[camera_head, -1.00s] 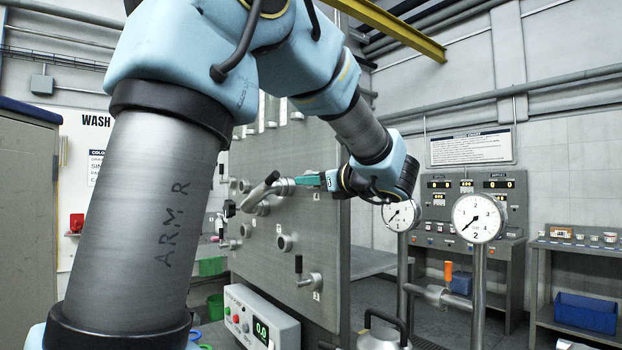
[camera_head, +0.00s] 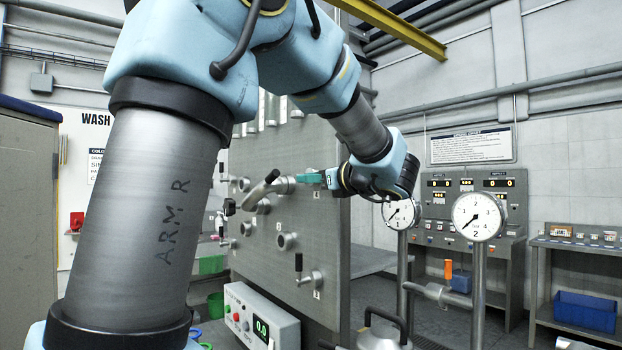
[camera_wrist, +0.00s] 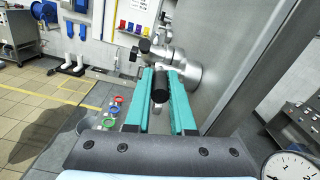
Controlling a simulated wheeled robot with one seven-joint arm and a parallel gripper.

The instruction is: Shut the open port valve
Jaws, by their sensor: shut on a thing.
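The steel panel (camera_head: 320,225) carries several port valves. My gripper (camera_head: 308,179) is at the upper valve (camera_head: 284,186), its teal fingers pointing left along the panel face. In the wrist view my gripper (camera_wrist: 161,90) is shut on a black valve handle (camera_wrist: 160,88), which points back toward the camera between the fingers. The steel valve body (camera_wrist: 187,77) lies just beyond the fingertips, beside the panel. In the head view the fingers hide the held handle. A lower valve (camera_head: 311,280) has an upright black handle (camera_head: 298,263).
A curved pipe with a black end (camera_head: 262,190) sits just left of the held valve. A control box (camera_head: 262,318) stands below the panel. Two dial gauges (camera_head: 478,217) on posts stand to the right. A blue bin (camera_head: 585,312) sits on the far-right shelf.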

